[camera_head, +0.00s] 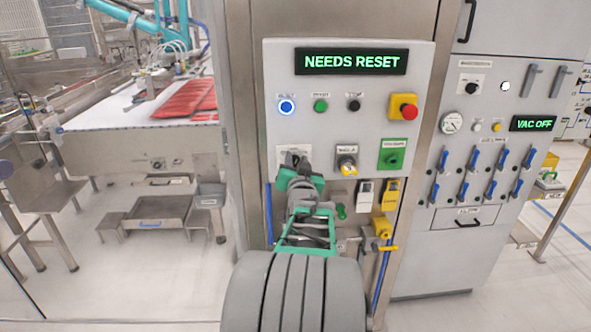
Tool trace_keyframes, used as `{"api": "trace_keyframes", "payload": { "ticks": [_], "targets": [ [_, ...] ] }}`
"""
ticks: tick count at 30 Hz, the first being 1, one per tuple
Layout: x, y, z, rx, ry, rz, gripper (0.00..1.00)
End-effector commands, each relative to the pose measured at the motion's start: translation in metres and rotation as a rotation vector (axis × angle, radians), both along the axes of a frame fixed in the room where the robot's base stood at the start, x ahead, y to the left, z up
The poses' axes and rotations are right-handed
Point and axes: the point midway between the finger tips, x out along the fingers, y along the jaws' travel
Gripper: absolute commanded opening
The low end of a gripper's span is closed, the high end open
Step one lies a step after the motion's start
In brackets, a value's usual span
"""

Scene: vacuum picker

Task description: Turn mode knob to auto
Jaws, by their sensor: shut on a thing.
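The control panel (371,85) is a grey box with a display (350,61) reading "NEEDS RESET". My gripper (296,164) is at the panel's lower left, in front of a labelled dark knob (292,157). It is shut on this knob, which it mostly hides. The knob's pointer direction and the label's wording cannot be made out. A second knob (347,163), with a yellow part, sits to the right of my gripper, apart from it.
A lit blue button (287,107), a green button (320,105) and a red emergency stop (408,112) are above. A green switch (392,155) is at right. Padlocks (390,195) and a yellow valve (382,229) hang below. A grey cabinet (465,258) reading "VAC OFF" stands at right.

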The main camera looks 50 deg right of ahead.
Motion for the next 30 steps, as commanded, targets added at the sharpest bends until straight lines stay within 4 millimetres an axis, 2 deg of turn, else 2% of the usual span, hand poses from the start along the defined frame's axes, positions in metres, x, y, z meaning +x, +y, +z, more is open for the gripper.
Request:
{"api": "trace_keyframes", "payload": {
  "ticks": [1,15,30],
  "targets": [
    [-0.001,-0.0007,-0.0054,0.025,-0.03,-0.002,0.0],
    [-0.004,-0.0033,-0.0061,0.255,-0.29,0.0,0.0],
    [-0.0047,-0.0041,-0.0048,0.326,-0.368,0.0,0.0]
  ]
}}
